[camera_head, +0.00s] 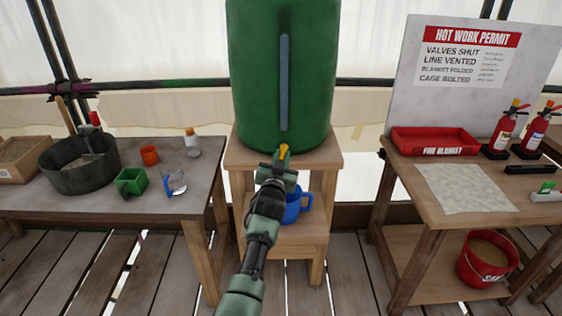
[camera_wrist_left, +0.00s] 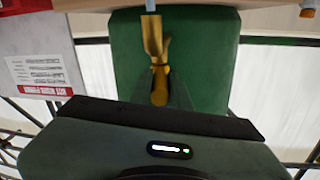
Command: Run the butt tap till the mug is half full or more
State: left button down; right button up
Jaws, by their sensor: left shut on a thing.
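The green water butt (camera_head: 310,80) stands on a wooden stand, with a bluish vertical strip (camera_head: 284,80) on its front. The yellow tap (camera_head: 284,151) is low on its front, mostly hidden by my left gripper (camera_head: 282,160). In the left wrist view, the two fingers (camera_wrist_left: 160,92) are shut on the yellow tap (camera_wrist_left: 154,40). The blue mug (camera_head: 297,208) stands on the stand's lower step, below the tap and partly behind my left arm. Its inside and any water stream cannot be made out. My right gripper is not in view.
The left table (camera_head: 130,202) holds a dark tub (camera_head: 80,178), a green container (camera_head: 131,181) and an orange cup (camera_head: 149,155). The right table (camera_head: 440,209) holds a red tray (camera_head: 434,141), a pale cloth (camera_head: 465,188) and extinguishers (camera_head: 503,132). A red bucket (camera_head: 484,262) sits below.

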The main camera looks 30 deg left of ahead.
pick_arm(q)
jog(key=c, duration=1.3)
grip_release()
jog(key=shift+v, duration=3.85)
